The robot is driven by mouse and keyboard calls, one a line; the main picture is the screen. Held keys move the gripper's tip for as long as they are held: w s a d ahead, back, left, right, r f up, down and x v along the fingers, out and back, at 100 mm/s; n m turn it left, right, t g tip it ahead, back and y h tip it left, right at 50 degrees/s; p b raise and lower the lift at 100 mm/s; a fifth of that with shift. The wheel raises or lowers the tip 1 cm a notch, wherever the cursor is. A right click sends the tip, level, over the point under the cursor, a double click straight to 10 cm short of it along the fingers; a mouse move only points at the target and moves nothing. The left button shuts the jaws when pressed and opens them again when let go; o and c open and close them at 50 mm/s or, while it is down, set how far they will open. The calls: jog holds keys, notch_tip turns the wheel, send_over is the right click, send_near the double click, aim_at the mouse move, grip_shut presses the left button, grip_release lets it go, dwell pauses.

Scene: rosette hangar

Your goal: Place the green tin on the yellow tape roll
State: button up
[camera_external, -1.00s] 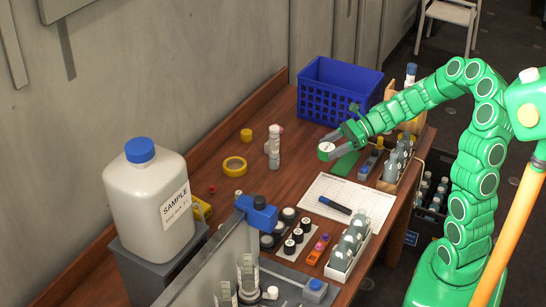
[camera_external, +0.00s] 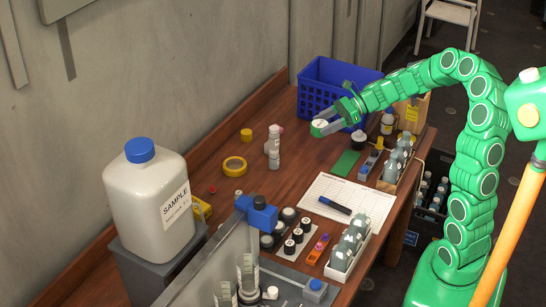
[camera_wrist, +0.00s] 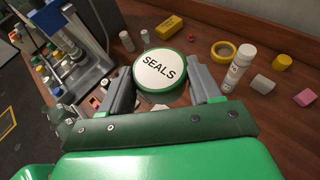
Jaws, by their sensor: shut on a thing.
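My gripper (camera_external: 327,127) is shut on the green tin (camera_wrist: 160,70). The tin has a white lid reading SEALS and a green rim. It also shows small between the jaws in the external view (camera_external: 320,123). It is held above the table, near the blue crate. The yellow tape roll (camera_external: 234,166) lies flat on the table, to the left of my gripper in the external view. In the wrist view the tape roll (camera_wrist: 222,49) shows beyond the tin and to its right. The tin and the roll are apart. Nothing is seen on the roll.
A white labelled tube (camera_external: 274,148) stands between the roll and my gripper. A yellow cylinder (camera_external: 246,134) stands behind the roll. The blue crate (camera_external: 325,103) is at the back. A large white jug (camera_external: 150,200) stands at left. A green pad (camera_external: 346,163) lies below my gripper.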

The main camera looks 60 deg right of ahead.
jog(key=w+d, duration=0.6)
jog(key=w, duration=0.4)
send_over(234, 166)
jog(key=d, duration=0.3)
jog(key=f, duration=2.3)
jog(key=shift+w+d, duration=0.2)
jog(key=shift+w, duration=0.1)
jog(key=shift+f, duration=0.15)
jog(key=o, duration=1.1)
jog(key=shift+c, duration=0.2)
